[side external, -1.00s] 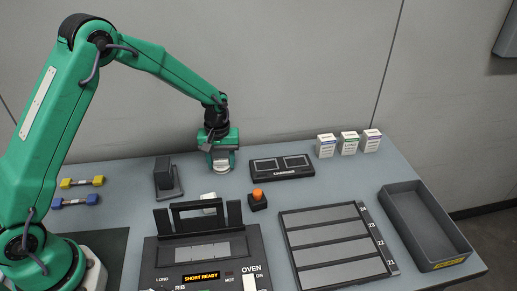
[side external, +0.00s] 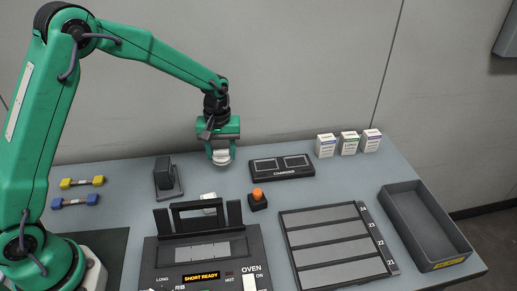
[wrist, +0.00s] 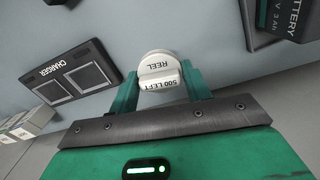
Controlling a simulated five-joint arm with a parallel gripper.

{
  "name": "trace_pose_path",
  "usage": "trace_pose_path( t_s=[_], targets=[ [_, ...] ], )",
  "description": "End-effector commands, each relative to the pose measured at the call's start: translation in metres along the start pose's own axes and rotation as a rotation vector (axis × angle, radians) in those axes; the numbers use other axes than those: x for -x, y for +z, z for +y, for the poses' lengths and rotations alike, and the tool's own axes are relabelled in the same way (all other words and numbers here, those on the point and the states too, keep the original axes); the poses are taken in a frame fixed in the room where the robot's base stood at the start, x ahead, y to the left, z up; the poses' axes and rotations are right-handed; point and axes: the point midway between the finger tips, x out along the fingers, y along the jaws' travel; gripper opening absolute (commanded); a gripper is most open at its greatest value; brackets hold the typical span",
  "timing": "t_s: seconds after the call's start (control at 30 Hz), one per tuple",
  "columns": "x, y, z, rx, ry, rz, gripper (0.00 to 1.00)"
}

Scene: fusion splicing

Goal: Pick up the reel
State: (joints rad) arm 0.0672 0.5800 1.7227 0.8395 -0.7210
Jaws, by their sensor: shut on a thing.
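The reel (side external: 221,157) is a small white round piece. In the wrist view the reel (wrist: 158,70) carries the words "REEL" and "500 LEFT". My gripper (side external: 221,150) is shut on the reel, with one green finger on each side of it in the wrist view (wrist: 160,88). The reel hangs under my gripper at the back of the table, left of the charger. In the side view it appears to be above the table top.
The charger (side external: 281,167) lies to the right of my gripper, and a dark upright device (side external: 164,174) stands to the left. An orange-topped block (side external: 258,199) and the oven unit (side external: 205,256) are in front. Several small boxes (side external: 349,143) stand at back right. A grey tray (side external: 406,209) is at right.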

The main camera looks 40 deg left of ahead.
Motion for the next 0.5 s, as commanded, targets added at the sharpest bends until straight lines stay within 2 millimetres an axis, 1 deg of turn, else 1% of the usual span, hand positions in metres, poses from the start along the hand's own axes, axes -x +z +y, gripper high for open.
trace_pose_path(
  t_s=[0.1, 0.3, 0.5],
  targets=[
    [0.014, 0.021, 0.008, -0.004, 0.002, 0.002, 0.25],
    [0.035, 0.054, 0.02, -0.003, 0.003, 0.002, 0.25],
    [0.05, 0.079, 0.029, -0.003, 0.002, 0.002, 0.25]
  ],
)
